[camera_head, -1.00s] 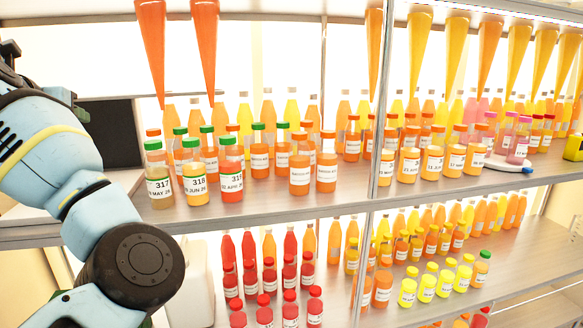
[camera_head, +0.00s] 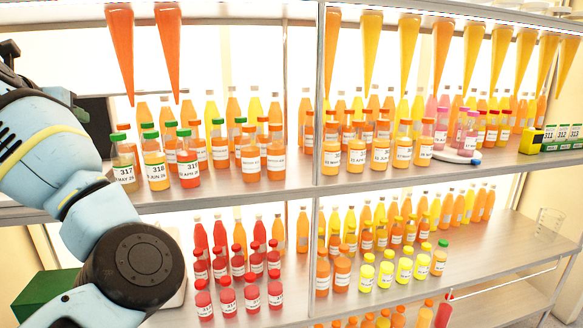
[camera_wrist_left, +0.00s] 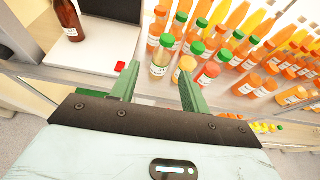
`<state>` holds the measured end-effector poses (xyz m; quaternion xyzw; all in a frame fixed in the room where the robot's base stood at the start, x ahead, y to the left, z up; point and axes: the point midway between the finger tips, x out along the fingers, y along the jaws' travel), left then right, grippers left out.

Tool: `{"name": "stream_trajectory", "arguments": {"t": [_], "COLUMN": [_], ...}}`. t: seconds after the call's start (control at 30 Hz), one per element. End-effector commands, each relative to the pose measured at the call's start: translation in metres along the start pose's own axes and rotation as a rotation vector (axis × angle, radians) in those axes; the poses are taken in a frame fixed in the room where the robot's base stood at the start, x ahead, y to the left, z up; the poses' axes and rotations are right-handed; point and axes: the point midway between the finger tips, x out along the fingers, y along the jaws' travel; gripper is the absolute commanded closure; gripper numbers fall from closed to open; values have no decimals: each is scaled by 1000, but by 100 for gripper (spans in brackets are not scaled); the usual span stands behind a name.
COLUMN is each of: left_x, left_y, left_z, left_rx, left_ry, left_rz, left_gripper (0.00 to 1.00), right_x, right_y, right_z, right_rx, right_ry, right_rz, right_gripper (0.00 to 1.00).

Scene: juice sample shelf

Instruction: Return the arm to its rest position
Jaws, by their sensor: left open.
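My left arm (camera_head: 75,190) enters the head view from the left, bent in front of the shelf's left end. Its gripper is out of the head view. In the left wrist view my left gripper (camera_wrist_left: 160,84) is open, with its two green fingers apart and nothing held. Beyond the fingertips stand a green-capped bottle (camera_wrist_left: 161,57) and a yellowish bottle (camera_wrist_left: 184,68); I cannot tell how close they are. My right gripper is in no view.
The upper shelf (camera_head: 235,192) holds many juice bottles, with orange and yellow cones hanging above. The lower shelf (camera_head: 485,255) has red, orange and yellow bottles and free room at right. A white scale (camera_head: 457,156) is on the upper shelf. A green box (camera_head: 45,297) is at lower left.

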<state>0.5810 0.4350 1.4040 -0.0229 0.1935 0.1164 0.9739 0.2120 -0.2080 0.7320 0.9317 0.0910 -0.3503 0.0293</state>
Motion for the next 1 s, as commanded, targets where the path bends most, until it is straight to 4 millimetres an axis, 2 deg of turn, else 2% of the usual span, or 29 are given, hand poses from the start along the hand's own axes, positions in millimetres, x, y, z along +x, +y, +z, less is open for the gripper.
{"name": "stream_trajectory", "arguments": {"t": [0.13, 0.47, 0.67, 0.8, 1.0], "left_x": [0, 49, 82, 102, 122], "left_y": [0, 14, 19, 18, 8], "left_z": [0, -65, -124, -176, -253], "left_rx": [0, 358, 702, 995, 1420], "left_ry": [0, 47, 97, 138, 186], "left_rz": [0, 120, 192, 222, 219], "left_gripper": [54, 54, 54, 54, 54], "right_x": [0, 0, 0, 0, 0], "right_y": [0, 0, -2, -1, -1], "right_z": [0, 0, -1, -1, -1], "right_rx": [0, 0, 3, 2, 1], "right_ry": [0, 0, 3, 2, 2], "right_rz": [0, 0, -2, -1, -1], "right_gripper": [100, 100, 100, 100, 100]}}
